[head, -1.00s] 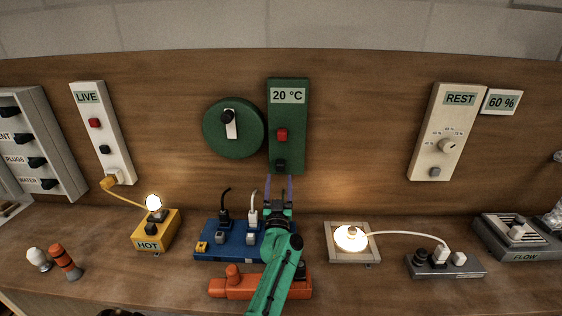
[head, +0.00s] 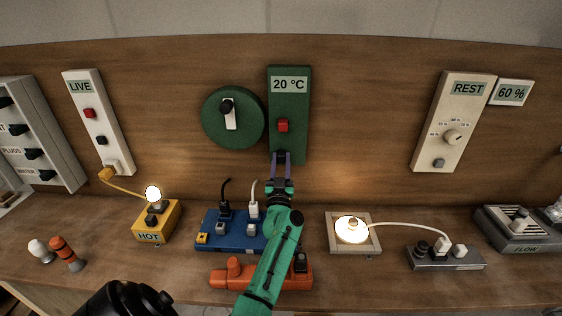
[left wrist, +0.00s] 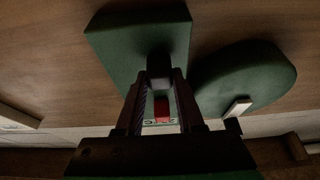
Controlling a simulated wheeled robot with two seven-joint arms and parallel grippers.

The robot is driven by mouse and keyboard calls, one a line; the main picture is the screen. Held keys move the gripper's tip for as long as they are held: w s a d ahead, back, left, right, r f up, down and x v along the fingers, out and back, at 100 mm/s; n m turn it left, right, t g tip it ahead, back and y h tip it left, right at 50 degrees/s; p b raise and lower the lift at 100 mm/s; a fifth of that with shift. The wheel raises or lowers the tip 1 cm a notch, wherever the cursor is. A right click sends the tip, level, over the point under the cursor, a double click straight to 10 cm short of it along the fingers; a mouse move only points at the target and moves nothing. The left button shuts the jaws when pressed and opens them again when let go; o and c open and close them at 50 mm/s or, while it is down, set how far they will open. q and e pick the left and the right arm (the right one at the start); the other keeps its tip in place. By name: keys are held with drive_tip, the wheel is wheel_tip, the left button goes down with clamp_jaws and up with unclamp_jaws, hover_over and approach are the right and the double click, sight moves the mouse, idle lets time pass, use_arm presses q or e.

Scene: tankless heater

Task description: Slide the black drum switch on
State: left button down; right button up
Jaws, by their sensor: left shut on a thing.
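The green panel (head: 288,110) marked 20 °C hangs on the wooden wall and also fills the top of the left wrist view (left wrist: 125,40). It carries a red square switch (head: 283,125). A small black switch (left wrist: 159,64) sits at its lower end, largely covered by my fingers in the head view. My left gripper (head: 281,156) points at the panel's lower end and is shut on this black switch. In the left wrist view the switch lies between my fingertips. My right gripper is not in view.
A green disc (head: 248,118) with a white lever is mounted left of the panel. Below stand a blue plug block (head: 237,245) and an orange block (head: 220,277) near my left arm. A lit lamp plate (head: 336,245) stands to the right.

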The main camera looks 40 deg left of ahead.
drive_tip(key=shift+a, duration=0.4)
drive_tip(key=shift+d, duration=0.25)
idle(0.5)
use_arm(q)
drive_tip(key=shift+w+d, duration=0.1)
drive_tip(key=shift+w, duration=0.05)
drive_tip(key=w+d, duration=0.2)
drive_tip(key=d, duration=0.1)
drive_tip(key=shift+w+d, duration=0.15)
drive_tip(key=shift+w, duration=0.05)
drive_tip(key=c, duration=0.8)
unclamp_jaws()
drive_tip(key=shift+o, duration=1.4)
drive_tip(key=shift+w, duration=0.1)
drive_tip(key=shift+w+f, duration=0.1)
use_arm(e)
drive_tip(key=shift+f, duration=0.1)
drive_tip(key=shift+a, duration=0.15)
